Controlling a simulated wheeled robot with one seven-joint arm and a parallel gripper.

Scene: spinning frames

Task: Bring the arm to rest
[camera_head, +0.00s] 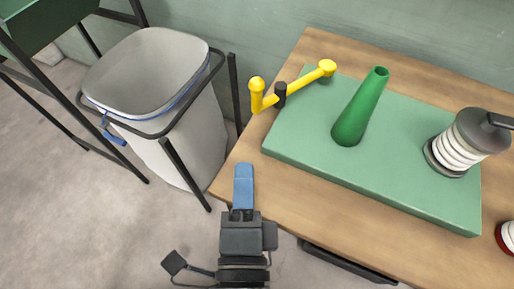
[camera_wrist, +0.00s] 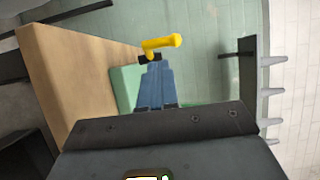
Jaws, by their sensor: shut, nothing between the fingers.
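My gripper (camera_head: 243,186) is shut and empty, its blue fingers together, over the left front corner of the wooden table (camera_head: 225,181). In the wrist view the closed blue fingers (camera_wrist: 156,72) point toward the yellow handle (camera_wrist: 163,43). In the head view the yellow handle (camera_head: 295,87) is on a dark post at the left end of the green board (camera_head: 300,147), beyond the fingertips and apart from them.
A green cone (camera_head: 358,112) stands on the board. A spool with white thread (camera_head: 457,150) is at its right end. A white bin (camera_head: 165,85) in a dark metal frame stands left of the table. A red-and-white thing (camera_head: 507,237) is cut off at the right edge.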

